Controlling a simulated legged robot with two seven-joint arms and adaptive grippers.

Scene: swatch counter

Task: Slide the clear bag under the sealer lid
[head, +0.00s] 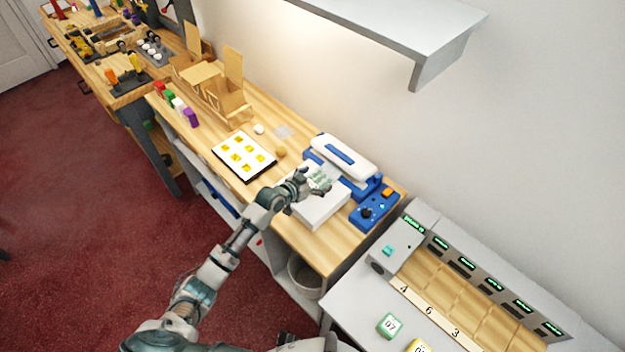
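The sealer (343,157) stands near the right end of the wooden counter, with a blue base and a long white lid that has a blue strip on top. A white block (322,211) sits in front of it. A clear bag (320,181) with pale green contents lies on the block, close to the sealer's front edge. Whether its edge is under the lid is too small to tell. My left gripper (303,188) is at the bag's near left side, over the block. Its fingers are too small to show whether they grip the bag. My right gripper is out of view.
A blue control box (373,209) stands right of the block. A white tray with yellow squares (243,156), a small tan ball (280,152) and a cardboard stand (222,90) are to the left. A grey shelf (400,30) overhangs behind. A grey console (470,275) stands at right.

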